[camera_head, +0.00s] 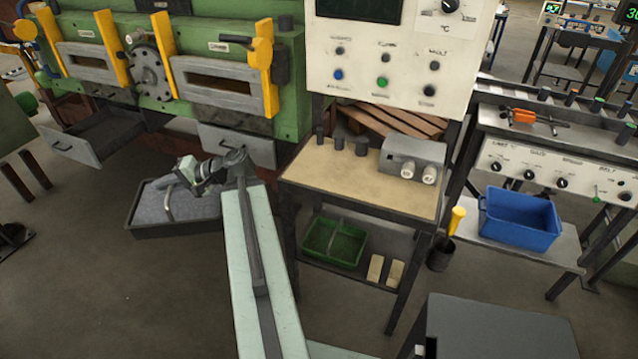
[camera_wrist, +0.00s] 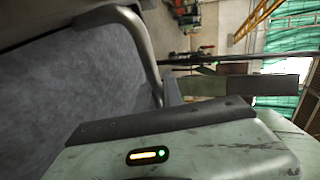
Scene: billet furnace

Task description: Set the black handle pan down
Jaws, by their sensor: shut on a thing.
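The black handle pan (camera_head: 178,229) is a wide, shallow dark tray with a grey inside, in front of the green furnace at the left. My gripper (camera_head: 168,187) is shut on its handle at the pan's near side, with part of the handle bar showing below the jaws. In the wrist view the pan's grey inside (camera_wrist: 70,95) fills the left. Its curved handle (camera_wrist: 147,55) runs down to my gripper's dark finger. The pan looks about level in the head view. I cannot tell whether its underside touches the floor.
The green furnace (camera_head: 200,113) has two drawers, the left one (camera_head: 95,138) pulled open, beside the pan. A bench (camera_head: 330,180) with a control panel stands right of my arm, with a green bin (camera_head: 334,243) on its lower shelf. A blue bin (camera_head: 519,222) is farther right. Floor at lower left is clear.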

